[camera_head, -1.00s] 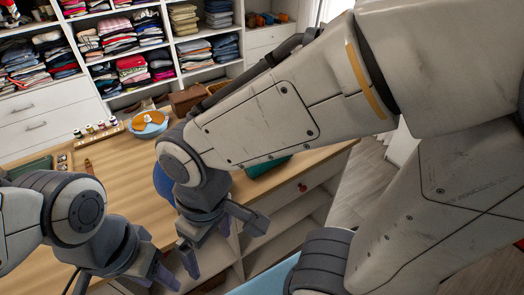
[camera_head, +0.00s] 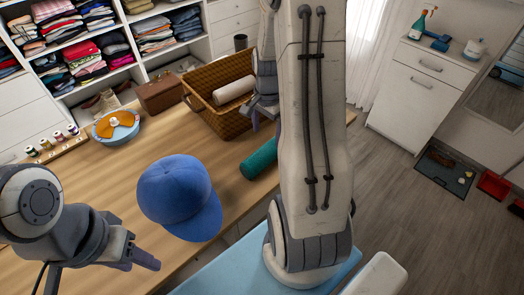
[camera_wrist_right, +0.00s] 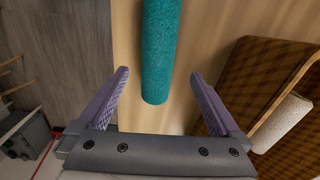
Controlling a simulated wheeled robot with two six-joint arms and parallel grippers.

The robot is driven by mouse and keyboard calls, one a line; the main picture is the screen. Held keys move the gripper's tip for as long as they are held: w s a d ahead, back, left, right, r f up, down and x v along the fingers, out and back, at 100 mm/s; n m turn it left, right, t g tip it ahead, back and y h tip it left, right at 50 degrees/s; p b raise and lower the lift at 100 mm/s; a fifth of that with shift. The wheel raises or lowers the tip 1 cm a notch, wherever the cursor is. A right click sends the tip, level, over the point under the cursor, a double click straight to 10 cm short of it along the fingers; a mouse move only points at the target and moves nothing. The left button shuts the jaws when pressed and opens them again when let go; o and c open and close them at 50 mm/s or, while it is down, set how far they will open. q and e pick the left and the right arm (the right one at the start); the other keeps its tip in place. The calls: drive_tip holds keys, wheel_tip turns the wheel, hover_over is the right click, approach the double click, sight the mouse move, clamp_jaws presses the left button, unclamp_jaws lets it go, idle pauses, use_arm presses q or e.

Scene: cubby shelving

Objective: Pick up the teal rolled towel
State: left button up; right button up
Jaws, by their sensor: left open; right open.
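The teal rolled towel (camera_head: 259,158) lies on the wooden table near its right edge, partly hidden behind my right arm in the head view. In the right wrist view the teal towel (camera_wrist_right: 158,50) runs from the top edge down between the fingers, its near end just short of the gripper's palm. My right gripper (camera_wrist_right: 161,82) is open, with a finger on each side of the towel and visible gaps to both. In the head view the right gripper (camera_head: 265,112) is partly hidden by its arm. My left gripper (camera_head: 140,258) is open and empty at the table's front left.
A wicker basket (camera_head: 203,106) holding a cream roll (camera_head: 234,90) stands beside the towel. A blue cap (camera_head: 176,190) lies mid-table. A blue bowl (camera_head: 117,126), a brown box (camera_head: 160,93) and small bottles (camera_head: 52,140) are further back. Shelves stand behind.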

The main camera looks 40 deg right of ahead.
sight(266, 148)
wheel_tip(266, 148, down, 3)
drive_tip(key=shift+f, duration=0.1)
drive_tip(key=f, duration=0.1)
drive_tip(key=f+p, duration=0.1)
drive_tip(key=f, duration=0.2)
drive_tip(key=shift+s+a, duration=0.25)
drive_tip(key=shift+f+p, duration=0.3)
drive_tip(key=shift+f, duration=0.3)
drive_tip(key=c, duration=1.5)
drive_tip(key=shift+o, duration=0.2)
drive_tip(key=shift+r, duration=0.1)
